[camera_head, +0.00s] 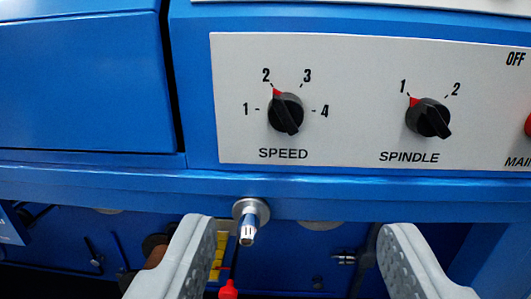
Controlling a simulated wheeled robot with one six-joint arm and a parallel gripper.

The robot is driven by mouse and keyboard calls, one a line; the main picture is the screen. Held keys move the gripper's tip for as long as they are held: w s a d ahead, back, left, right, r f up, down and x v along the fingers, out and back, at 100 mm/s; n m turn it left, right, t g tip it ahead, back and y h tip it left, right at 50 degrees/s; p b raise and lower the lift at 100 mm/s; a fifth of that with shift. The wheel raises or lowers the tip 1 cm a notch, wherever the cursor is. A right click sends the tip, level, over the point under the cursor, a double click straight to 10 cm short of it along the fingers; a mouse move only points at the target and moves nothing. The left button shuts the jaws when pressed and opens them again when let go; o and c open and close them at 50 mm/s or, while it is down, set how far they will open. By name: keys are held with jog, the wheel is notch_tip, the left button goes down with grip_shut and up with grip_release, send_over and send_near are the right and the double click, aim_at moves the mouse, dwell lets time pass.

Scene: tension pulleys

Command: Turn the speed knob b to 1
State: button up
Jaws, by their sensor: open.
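The black speed knob (285,113) sits on a white panel (350,60) above the word SPEED. Its red mark points up and left at the number 2. The numbers 1, 2, 3 and 4 are printed around it, with 1 (246,109) at its left. My gripper (290,240) is open, with its two grey padded fingers apart at the bottom of the view. It is empty and lies below the knob in the picture, not touching it.
A second black knob, marked SPINDLE (428,118), sits to the right with its red mark at 1. A red control (528,124) is cut off at the right edge. A metal fitting (250,220) sticks out from the blue machine below the panel.

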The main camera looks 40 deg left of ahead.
send_near(286, 122)
jog(key=x, duration=0.9)
jog(key=shift+w+a, duration=0.2)
jog(key=shift+w, duration=0.1)
jog(key=c, duration=1)
